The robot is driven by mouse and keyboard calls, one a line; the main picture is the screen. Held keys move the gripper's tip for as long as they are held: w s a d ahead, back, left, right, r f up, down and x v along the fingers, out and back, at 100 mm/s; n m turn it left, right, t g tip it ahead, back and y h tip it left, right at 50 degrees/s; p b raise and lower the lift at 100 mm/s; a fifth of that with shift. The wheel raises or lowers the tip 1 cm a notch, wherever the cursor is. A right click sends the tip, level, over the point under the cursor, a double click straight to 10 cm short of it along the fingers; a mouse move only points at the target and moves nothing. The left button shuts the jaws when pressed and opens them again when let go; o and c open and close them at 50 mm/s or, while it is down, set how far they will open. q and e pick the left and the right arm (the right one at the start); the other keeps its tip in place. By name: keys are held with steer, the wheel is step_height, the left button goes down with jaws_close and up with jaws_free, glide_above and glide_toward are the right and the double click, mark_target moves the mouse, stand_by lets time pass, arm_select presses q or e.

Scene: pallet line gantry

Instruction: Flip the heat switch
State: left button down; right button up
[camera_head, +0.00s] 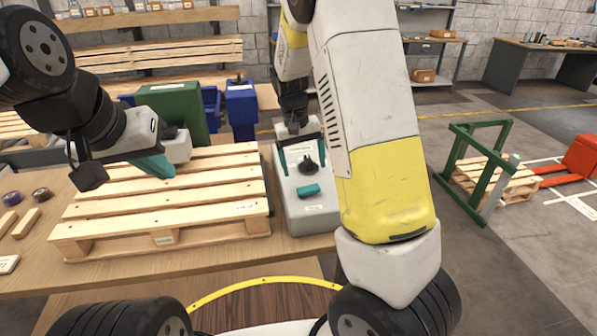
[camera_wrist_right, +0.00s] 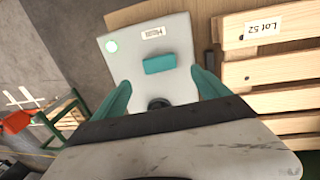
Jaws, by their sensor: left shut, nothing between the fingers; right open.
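A light grey control box (camera_head: 302,222) stands on the table, right of the pallet. On its top is a teal switch block (camera_head: 308,190) with a black knob (camera_head: 308,163) behind it. My right gripper (camera_head: 303,160) is open above the box, its teal fingers on either side of the knob. In the right wrist view the teal switch (camera_wrist_right: 160,63) lies just beyond the gap between the open fingertips (camera_wrist_right: 161,80); the knob (camera_wrist_right: 158,103) is partly hidden by the gripper. A label (camera_wrist_right: 153,33) and a pale green round spot (camera_wrist_right: 111,46) show there. My left gripper (camera_head: 160,166) is shut and empty over the pallet.
A wooden pallet (camera_head: 165,212) lies on the table (camera_head: 120,278) beside the box. Green (camera_head: 180,108) and blue (camera_head: 241,105) bins stand behind. Small round items and wood blocks lie at the left. A green frame (camera_head: 468,175) stands on the floor at right.

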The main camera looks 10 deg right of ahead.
mark_target(308, 188)
steer(key=f, duration=0.2)
steer(key=d+f, duration=0.1)
steer(key=f, duration=0.5)
steer(key=shift+d, duration=0.15)
